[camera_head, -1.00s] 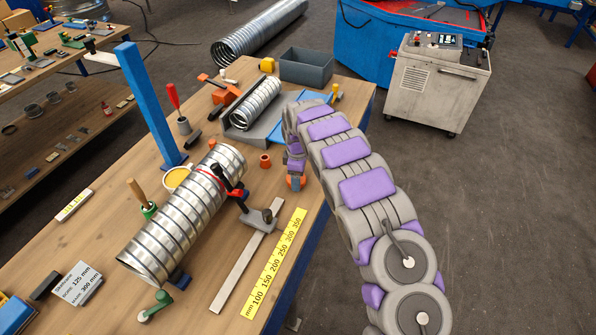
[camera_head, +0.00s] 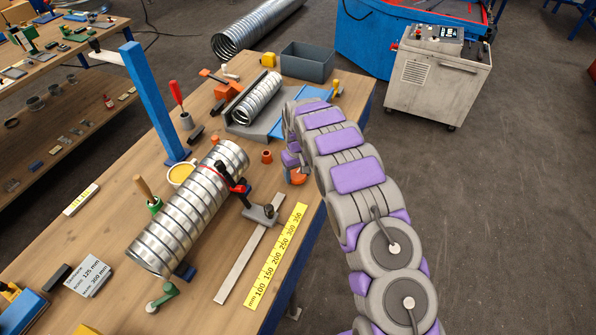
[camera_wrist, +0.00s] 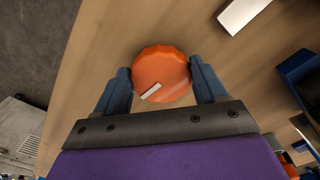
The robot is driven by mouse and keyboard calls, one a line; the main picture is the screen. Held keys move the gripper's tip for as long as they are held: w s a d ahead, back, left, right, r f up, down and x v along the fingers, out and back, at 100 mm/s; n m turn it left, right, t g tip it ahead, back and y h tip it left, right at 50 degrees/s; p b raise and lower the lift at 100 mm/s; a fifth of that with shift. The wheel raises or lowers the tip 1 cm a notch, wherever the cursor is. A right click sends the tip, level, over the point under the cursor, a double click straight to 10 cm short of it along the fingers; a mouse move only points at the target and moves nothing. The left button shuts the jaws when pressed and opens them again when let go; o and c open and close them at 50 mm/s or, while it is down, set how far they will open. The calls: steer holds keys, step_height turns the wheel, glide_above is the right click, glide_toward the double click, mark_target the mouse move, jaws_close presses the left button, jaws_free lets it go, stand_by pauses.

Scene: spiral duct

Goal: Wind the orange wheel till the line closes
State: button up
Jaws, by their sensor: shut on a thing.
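The orange wheel (camera_head: 298,177) sits near the right edge of the wooden bench, partly hidden by my arm. In the wrist view the orange wheel (camera_wrist: 162,73) is round with a lobed rim and a short white mark near its lower left edge. My gripper (camera_wrist: 160,82) has one blue finger on each side of the wheel and is shut on it. In the head view my gripper (camera_head: 293,160) points down at the wheel and is mostly hidden by the arm.
A spiral metal duct (camera_head: 190,208) with a red and black clamp (camera_head: 238,188) lies left of the wheel. A yellow ruler (camera_head: 275,257) and a steel strip (camera_head: 250,262) lie in front. A blue post (camera_head: 150,100) rises behind.

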mark_target(296, 174)
steer(key=m, duration=0.5)
steer(key=shift+w+a+r, duration=0.15)
steer(key=shift+a+r, duration=0.05)
steer(key=shift+a, duration=0.05)
steer(key=shift+m+p, duration=0.3)
steer(key=o, duration=1)
steer(key=shift+f, duration=0.15)
step_height(296, 174, up, 17)
steer(key=shift+a+r+p, duration=0.1)
steer(key=shift+p, duration=0.45)
